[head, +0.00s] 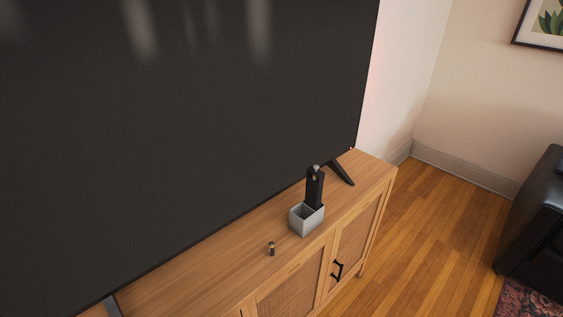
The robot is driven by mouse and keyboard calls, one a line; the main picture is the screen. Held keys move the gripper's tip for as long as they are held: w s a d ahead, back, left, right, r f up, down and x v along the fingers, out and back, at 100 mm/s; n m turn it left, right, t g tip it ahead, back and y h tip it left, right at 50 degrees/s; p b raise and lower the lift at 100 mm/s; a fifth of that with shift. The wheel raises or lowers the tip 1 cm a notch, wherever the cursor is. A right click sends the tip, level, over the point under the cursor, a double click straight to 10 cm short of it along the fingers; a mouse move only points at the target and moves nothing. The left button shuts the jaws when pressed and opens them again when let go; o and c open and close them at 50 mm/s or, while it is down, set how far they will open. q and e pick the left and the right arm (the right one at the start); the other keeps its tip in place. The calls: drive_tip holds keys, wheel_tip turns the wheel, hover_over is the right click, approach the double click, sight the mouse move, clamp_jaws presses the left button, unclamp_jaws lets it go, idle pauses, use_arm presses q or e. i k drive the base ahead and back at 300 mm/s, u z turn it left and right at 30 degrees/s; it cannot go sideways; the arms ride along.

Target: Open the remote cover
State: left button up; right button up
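A black remote (315,188) stands upright in a small grey open-topped box (299,224) on the wooden cabinet. A small light-coloured detail shows near the remote's top end; it is too small to make out. I cannot tell from here whether the remote's cover is open or closed. A small dark cylinder with a lighter top, perhaps a battery (271,249), stands on the cabinet top to the left of the box. Neither of my grippers is in view.
A large dark television (190,120) stands along the back of the wooden cabinet (200,285), its foot (342,173) behind the box. Wooden floor (430,230) is clear to the right. A black sofa (537,220) and patterned rug (530,298) are at the right edge.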

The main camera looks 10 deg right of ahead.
sight(314, 170)
drive_tip(key=u, duration=0.85)
drive_tip(key=k, duration=0.85)
drive_tip(key=z, duration=1.45)
drive_tip(key=i, duration=0.5)
drive_tip(key=u, duration=0.05)
